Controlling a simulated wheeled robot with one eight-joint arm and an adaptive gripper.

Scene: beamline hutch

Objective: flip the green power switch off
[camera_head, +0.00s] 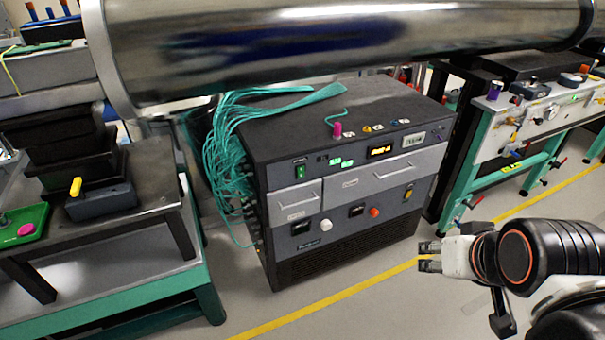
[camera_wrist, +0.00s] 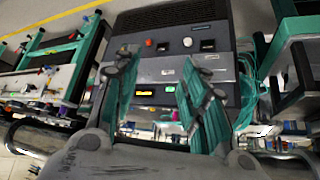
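The green power switch (camera_head: 300,171) is a small green rocker at the upper left of the dark equipment cabinet's front (camera_head: 345,255) in the head view. My gripper (camera_head: 430,257) is right of and in front of the cabinet, well apart from the switch. In the wrist view the fingers of my gripper (camera_wrist: 158,62) are spread with nothing between them. The cabinet (camera_wrist: 172,18) appears upside down beyond them there. A finger partly covers its panel in that view, and I cannot clearly pick out the switch.
A large metal pipe (camera_head: 340,40) crosses above the cabinet. Teal cables (camera_head: 225,150) hang down its left side. A dark bench with a green frame (camera_head: 150,295) stands left, and a workbench (camera_head: 540,110) stands right. The floor before the cabinet is clear, with a yellow line (camera_head: 345,294).

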